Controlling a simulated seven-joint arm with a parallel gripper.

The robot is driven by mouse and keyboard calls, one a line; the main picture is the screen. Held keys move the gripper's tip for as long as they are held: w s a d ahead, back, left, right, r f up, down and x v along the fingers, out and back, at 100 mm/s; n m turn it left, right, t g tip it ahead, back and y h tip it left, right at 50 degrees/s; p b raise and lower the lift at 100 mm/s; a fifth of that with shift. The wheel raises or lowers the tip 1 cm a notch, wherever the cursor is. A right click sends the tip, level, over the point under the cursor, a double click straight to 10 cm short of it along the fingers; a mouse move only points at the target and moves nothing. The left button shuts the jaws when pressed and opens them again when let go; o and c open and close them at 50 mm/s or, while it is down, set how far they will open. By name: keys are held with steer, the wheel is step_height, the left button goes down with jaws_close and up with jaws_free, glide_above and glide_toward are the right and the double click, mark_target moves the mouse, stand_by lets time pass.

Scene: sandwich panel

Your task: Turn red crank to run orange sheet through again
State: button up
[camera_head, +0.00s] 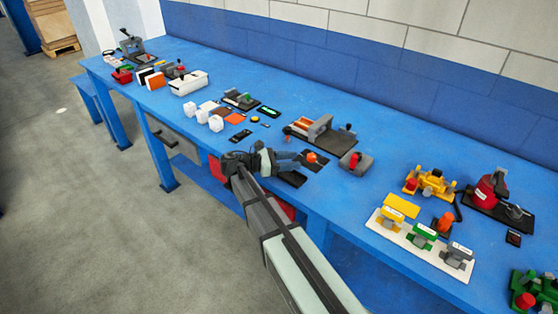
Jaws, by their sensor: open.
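A grey roller machine (322,134) on a dark base stands on the blue table. An orange sheet (304,124) shows at its left part. A small red part (287,130) at the machine's left end looks like the red crank, but it is too small to be sure. My gripper (300,158) is open, low over the table in front of the machine and apart from it. A small orange-red piece (311,157) on a dark pad is close to its fingertips; I cannot tell whether they touch.
A grey block with a red button (355,162) stands right of my gripper. White cubes (208,113) and flat pieces lie to the left. A white board with yellow, green and grey clamps (420,240) and a red machine (487,190) stand to the right. Bare table lies behind the roller machine.

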steer(key=shift+w+a+r+t, duration=0.1)
steer(key=shift+a+t, duration=0.15)
steer(key=shift+a, duration=0.7)
steer(key=shift+a+r+t, duration=0.1)
steer(key=shift+a+t, duration=0.15)
steer(key=shift+a, duration=0.7)
steer(key=shift+c, duration=0.2)
